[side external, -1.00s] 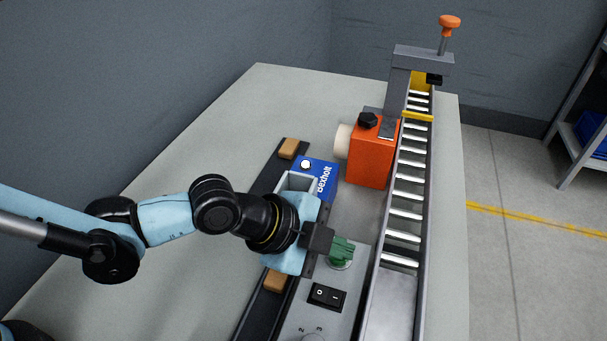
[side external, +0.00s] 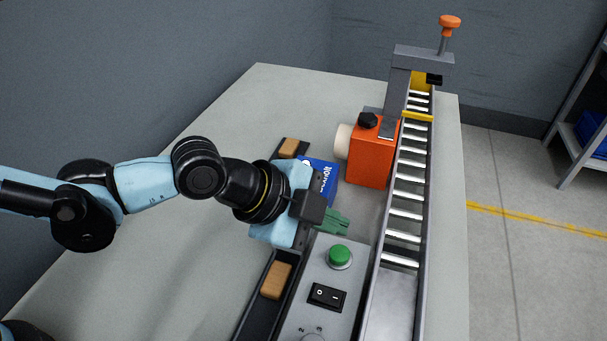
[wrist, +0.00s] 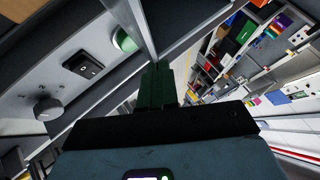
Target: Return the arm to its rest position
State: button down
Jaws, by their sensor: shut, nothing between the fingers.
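My gripper (side external: 333,221) has green fingers that are shut with nothing between them. It is in the air above the grey control panel (side external: 318,262), up and slightly left of the green button (side external: 339,255) in the side view, and apart from it. In the wrist view the shut fingers (wrist: 158,85) point away from the camera, and the green button (wrist: 124,40) shows to their upper left. My arm reaches in from the left. The gripper body covers part of the blue box (side external: 323,172).
The panel also has a black rocker switch (side external: 327,296). An orange block (side external: 370,155) stands behind, beside a roller conveyor (side external: 407,190). Wooden blocks (side external: 276,281) sit on a dark rail. The table's left part (side external: 180,270) is clear.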

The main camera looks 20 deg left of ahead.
jog(key=shift+r, duration=0.75)
jog(key=shift+a, duration=0.1)
jog(key=a+r+n+y, duration=0.35)
jog(key=a+n, duration=0.45)
jog(key=a, duration=1.2)
jog(key=s+a+f+n+t+y, duration=0.1)
jog(key=s+a+n+y, duration=0.1)
jog(key=a+n, duration=0.4)
jog(key=s+a+f+n+y, duration=0.1)
jog(key=a+n, duration=0.4)
jog(key=a, duration=0.5)
jog(key=shift+s+a+n+t+y, duration=0.2)
jog(key=shift+s+n+t+y, duration=0.25)
jog(key=shift+s, duration=0.1)
